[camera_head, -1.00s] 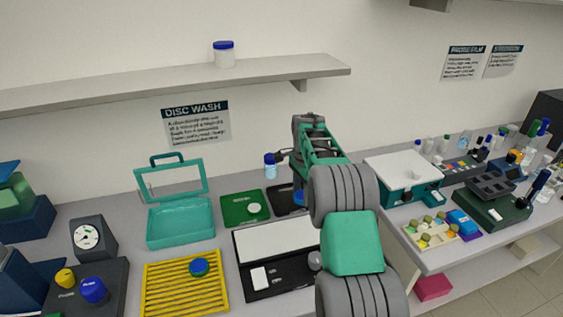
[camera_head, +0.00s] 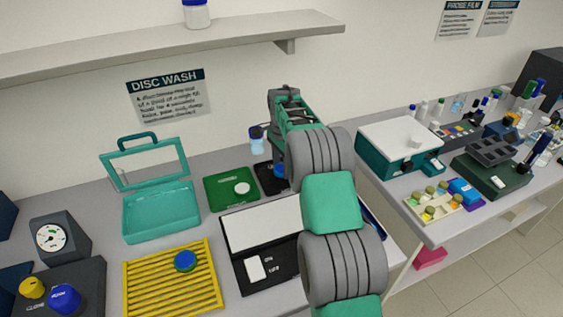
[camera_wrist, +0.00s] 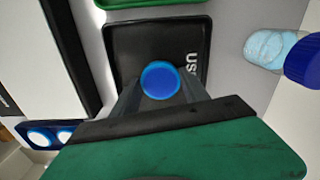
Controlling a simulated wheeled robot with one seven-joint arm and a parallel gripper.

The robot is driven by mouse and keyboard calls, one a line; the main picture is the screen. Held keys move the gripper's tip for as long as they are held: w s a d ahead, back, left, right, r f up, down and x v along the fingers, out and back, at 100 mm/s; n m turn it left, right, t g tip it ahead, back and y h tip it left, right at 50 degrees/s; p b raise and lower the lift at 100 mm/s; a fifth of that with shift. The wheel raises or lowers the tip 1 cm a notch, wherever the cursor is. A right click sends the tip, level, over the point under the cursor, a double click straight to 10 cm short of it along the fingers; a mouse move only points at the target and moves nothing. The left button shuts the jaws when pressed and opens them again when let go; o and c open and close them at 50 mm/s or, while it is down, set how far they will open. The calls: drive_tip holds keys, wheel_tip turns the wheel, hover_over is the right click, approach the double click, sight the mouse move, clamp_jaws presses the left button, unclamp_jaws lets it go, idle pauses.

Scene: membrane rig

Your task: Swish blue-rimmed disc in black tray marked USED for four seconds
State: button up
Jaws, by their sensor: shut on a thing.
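In the wrist view my gripper (camera_wrist: 160,88) is shut on the blue-rimmed disc (camera_wrist: 160,80), a round blue piece between the fingertips. The disc is over the black tray (camera_wrist: 125,45), whose white marking is partly readable as "US". I cannot tell whether the disc touches the tray floor. In the head view the black tray (camera_head: 266,177) shows only in part beside my arm, which hides the disc and fingertips there.
A green tray with a white disc (camera_head: 215,188) lies left of the black tray. A blue-capped bottle (camera_wrist: 268,48) stands close to the black tray. A teal open-lidded box (camera_head: 160,215) stands further left.

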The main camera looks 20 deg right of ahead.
drive_tip(key=shift+f, duration=0.8)
drive_tip(key=shift+a+r, duration=0.1)
drive_tip(key=shift+a, duration=0.3)
drive_tip(key=shift+d, duration=0.5)
idle(3.0)
wheel_tip(320, 180, up, 8)
drive_tip(key=p, duration=0.5)
drive_tip(key=shift+r, duration=0.25)
